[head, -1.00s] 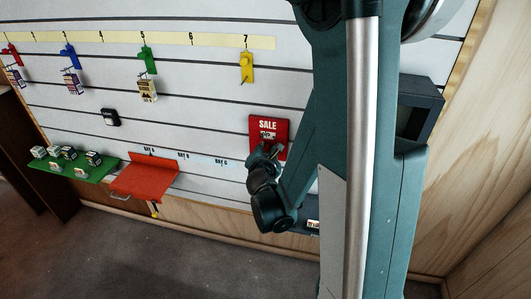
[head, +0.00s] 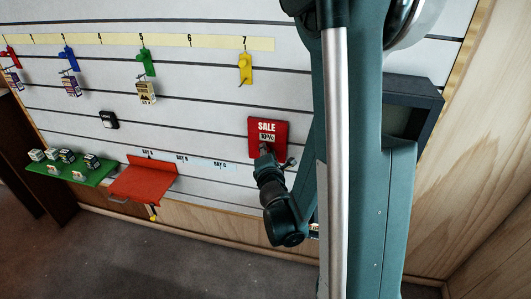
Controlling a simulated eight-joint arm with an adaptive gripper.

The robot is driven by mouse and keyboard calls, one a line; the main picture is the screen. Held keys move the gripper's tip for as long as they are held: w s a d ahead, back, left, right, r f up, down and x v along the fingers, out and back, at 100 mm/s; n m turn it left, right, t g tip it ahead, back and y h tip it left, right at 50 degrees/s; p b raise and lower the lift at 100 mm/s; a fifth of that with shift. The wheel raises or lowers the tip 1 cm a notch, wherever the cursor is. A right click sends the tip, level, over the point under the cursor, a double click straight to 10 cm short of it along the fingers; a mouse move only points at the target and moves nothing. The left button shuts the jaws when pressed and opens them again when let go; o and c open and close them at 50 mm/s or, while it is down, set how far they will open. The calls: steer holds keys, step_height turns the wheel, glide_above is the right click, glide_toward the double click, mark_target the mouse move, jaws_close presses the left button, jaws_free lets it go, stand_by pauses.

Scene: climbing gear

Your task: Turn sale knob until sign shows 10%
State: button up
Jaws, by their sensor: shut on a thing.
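The red SALE sign (head: 282,127) hangs on the slatted wall, right of centre in the head view. Its small display window (head: 267,138) shows a number with a percent sign, too small to read surely. My gripper (head: 265,152) is at the lower part of the sign, just below the window, and is shut on the sale knob. The knob itself is hidden behind the fingers. One part of the gripper sticks out to the right.
A red shelf (head: 143,184) and a green shelf (head: 62,176) with several small boxes are at lower left. Hooks with hanging packets and a yellow hook (head: 245,68) are above. A dark open box (head: 412,105) is at right, partly behind my arm.

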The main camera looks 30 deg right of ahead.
steer(key=o, duration=0.9)
steer(key=shift+r, duration=0.15)
